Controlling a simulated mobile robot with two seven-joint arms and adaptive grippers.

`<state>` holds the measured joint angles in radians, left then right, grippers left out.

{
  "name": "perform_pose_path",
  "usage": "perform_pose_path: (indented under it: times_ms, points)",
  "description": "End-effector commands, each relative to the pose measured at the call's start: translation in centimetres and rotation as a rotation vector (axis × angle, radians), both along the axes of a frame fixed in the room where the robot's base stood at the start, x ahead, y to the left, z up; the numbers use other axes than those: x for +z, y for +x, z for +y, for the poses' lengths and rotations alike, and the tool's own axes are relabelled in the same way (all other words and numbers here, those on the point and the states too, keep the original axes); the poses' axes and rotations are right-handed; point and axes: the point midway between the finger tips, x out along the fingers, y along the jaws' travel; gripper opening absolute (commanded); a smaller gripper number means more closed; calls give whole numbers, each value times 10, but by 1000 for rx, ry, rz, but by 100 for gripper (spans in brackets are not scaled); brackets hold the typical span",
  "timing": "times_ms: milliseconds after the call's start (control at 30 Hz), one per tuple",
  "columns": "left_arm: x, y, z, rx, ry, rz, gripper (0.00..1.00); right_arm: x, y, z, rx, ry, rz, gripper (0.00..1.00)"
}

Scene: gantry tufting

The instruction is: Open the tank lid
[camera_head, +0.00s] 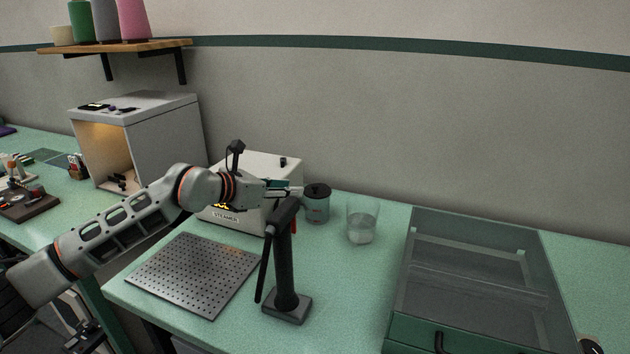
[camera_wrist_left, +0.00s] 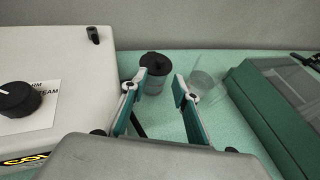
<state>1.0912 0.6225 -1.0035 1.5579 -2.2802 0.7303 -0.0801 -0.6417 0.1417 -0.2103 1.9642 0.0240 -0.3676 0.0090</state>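The white steamer (camera_head: 258,165) stands at the back of the table, with a small black knob (camera_wrist_left: 95,36) on its top and a black dial (camera_wrist_left: 18,99) on its front. To its right is a dark see-through canister (camera_head: 317,208) with a black lid (camera_wrist_left: 156,63); the frames do not say which part is the tank lid. My left gripper (camera_wrist_left: 167,84) is open and empty. In the head view it (camera_head: 298,190) appears in front of the steamer's right side, left of the canister. In the wrist view its fingertips point toward the canister, apparently short of it. My right gripper is not in view.
A black post (camera_head: 286,265) stands in front of the canister, close to the left gripper. A clear beaker (camera_head: 362,222) is right of the canister. A green case with a clear cover (camera_head: 470,285) fills the right. A perforated metal plate (camera_head: 193,271) lies at the front left.

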Motion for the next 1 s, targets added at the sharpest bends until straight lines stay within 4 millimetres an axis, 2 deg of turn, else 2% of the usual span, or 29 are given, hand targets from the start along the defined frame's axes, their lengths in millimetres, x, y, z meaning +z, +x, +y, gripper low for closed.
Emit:
perform_pose_path:
  times_ms: [167,700,1000]
  points:
    - [0,3,-5,-3,0,-2,30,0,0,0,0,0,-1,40]
    - [-28,50,-44,-2,-1,0,30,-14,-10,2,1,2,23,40]
    - [-29,55,-48,-3,0,-2,30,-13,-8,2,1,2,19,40]
